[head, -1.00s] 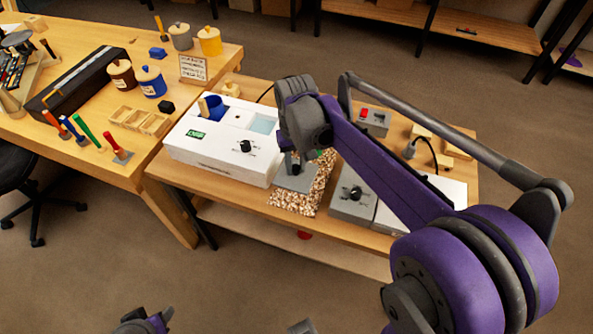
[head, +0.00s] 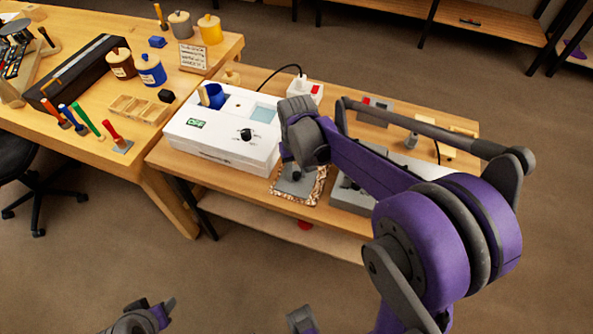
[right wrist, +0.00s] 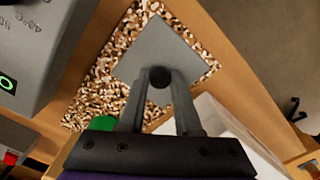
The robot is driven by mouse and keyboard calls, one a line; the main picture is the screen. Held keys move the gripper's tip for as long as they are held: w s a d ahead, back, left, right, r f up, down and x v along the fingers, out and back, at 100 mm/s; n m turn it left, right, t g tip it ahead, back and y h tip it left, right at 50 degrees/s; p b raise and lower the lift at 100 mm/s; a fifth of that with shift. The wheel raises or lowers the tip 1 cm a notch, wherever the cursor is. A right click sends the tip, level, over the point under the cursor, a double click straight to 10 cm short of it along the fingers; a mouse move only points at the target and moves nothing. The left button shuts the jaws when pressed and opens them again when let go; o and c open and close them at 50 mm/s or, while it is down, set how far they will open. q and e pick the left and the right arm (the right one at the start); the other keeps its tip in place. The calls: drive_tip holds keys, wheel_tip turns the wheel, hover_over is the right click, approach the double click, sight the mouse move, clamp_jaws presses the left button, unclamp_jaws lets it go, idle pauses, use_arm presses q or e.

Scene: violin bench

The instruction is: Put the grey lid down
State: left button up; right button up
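The grey lid (right wrist: 159,50) is a flat square plate with a round black knob (right wrist: 160,80) in its middle. My right gripper (right wrist: 160,77) has its two fingers shut on that knob. In the head view the lid (head: 295,187) shows below my right wrist, over the brown-and-white speckled patch on the low bench. The patch (right wrist: 95,95) shows around the lid's edges. I cannot tell whether the lid touches it or hangs just above. My right gripper's fingers (head: 294,172) are small and partly hidden here.
A white box (head: 215,148) with a dial and green display stands left of the lid. A grey box (head: 348,196) stands close on its right. A green thing (right wrist: 103,123) lies partly behind a finger. The long workbench (head: 150,135) at left holds jars and tools.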

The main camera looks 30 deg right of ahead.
sight(296, 174)
drive_tip(key=o, duration=0.4)
drive_tip(key=shift+c, duration=0.2)
drive_tip(key=shift+r, duration=0.3)
wheel_tip(296, 174, up, 11)
drive_tip(key=p, duration=0.2)
drive_tip(key=s+a+f+n+t, duration=0.1)
drive_tip(key=s+a+f+t, duration=0.1)
drive_tip(key=s, duration=0.6)
drive_tip(key=s+a+f+n+t, duration=0.1)
drive_tip(key=s+a+f+t, duration=0.2)
drive_tip(key=s+f, duration=0.3)
drive_tip(key=s+a, duration=0.1)
drive_tip(key=s, duration=0.1)
drive_tip(key=shift+s+a+n, duration=0.3)
drive_tip(key=shift+s+a, duration=0.1)
